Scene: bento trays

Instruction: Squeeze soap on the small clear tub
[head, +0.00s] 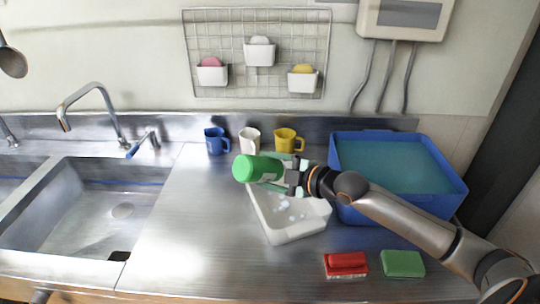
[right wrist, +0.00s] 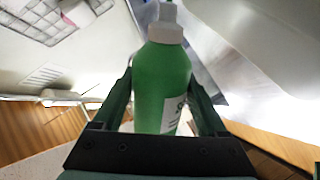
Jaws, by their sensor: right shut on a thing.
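My right gripper (head: 291,174) is shut on a green soap bottle (head: 253,168) and holds it tipped on its side above the small tub. In the right wrist view the bottle (right wrist: 162,88) stands between the two fingers, with its white cap (right wrist: 165,30) at the far end. The cap cannot be made out in the head view. The small whitish tub (head: 292,231) sits on the steel counter below the bottle. Several pale bluish-white blobs (head: 283,204) lie inside it. The gripper and bottle hide its back part. My left gripper is not in view.
A blue bin (head: 400,207) of bluish water stands right of the tub. Blue (head: 215,141), white (head: 249,141) and yellow (head: 286,140) mugs stand behind. A red brush (head: 346,264) and green sponge (head: 402,263) lie in front. A sink (head: 85,215) is left; counter between is clear.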

